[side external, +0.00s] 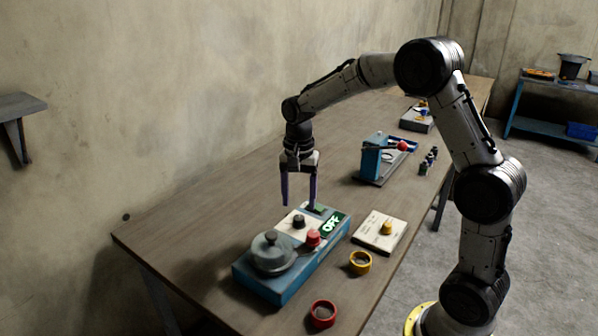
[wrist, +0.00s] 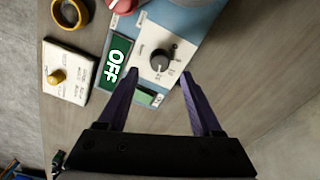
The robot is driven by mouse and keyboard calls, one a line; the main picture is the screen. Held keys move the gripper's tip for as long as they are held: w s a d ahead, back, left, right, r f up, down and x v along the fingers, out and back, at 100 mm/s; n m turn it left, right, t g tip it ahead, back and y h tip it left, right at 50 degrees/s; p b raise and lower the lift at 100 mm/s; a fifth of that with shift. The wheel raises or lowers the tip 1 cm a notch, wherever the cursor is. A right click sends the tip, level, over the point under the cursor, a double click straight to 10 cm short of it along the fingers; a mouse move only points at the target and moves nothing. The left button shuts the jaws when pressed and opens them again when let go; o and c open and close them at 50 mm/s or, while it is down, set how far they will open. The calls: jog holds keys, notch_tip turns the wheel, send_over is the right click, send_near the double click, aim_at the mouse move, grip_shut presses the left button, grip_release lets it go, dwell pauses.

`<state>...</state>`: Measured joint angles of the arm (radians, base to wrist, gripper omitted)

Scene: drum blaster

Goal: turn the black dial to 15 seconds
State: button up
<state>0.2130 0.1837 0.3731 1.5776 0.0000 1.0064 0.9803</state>
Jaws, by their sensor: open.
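The black dial (side external: 298,221) sits on a white panel on top of the blue machine (side external: 290,284). In the wrist view the dial (wrist: 160,60) shows just beyond my fingertips, with small markings around it that are too small to read. My gripper (side external: 299,204) points down above the machine's far end, its two purple fingers apart and empty. In the wrist view my gripper (wrist: 159,74) spans the area beside the dial and touches nothing that I can see. The green display (wrist: 116,62) next to the dial reads OFF.
A red knob (side external: 313,237) and a grey domed lid (side external: 271,252) are on the machine near the dial. A white card with a yellow knob (side external: 387,228), a yellow ring (side external: 360,262) and a red ring (side external: 323,313) lie nearby. A blue lever device (side external: 372,160) stands farther back.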

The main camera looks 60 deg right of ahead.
notch_tip(320, 180, up, 9)
dwell(0.3)
notch_tip(320, 180, up, 5)
jog(key=t, duration=0.1)
send_over(299, 217)
jog(key=s+a, duration=0.3)
jog(key=s+a+r+n+t, duration=0.2)
jog(key=s+a+r+n, duration=0.15)
jog(key=s, duration=0.55)
jog(key=s+a+f+n+t, duration=0.1)
jog(key=s+f+n, duration=0.2)
jog(key=s+n, duration=0.2)
jog(key=s+a+f+n+t, duration=0.1)
jog(key=s+f+n, duration=0.3)
jog(key=s, duration=0.3)
jog(key=shift+s+a+f+n+t, duration=0.2)
jog(key=shift+f+n+t, duration=0.1)
jog(key=shift+n, duration=0.25)
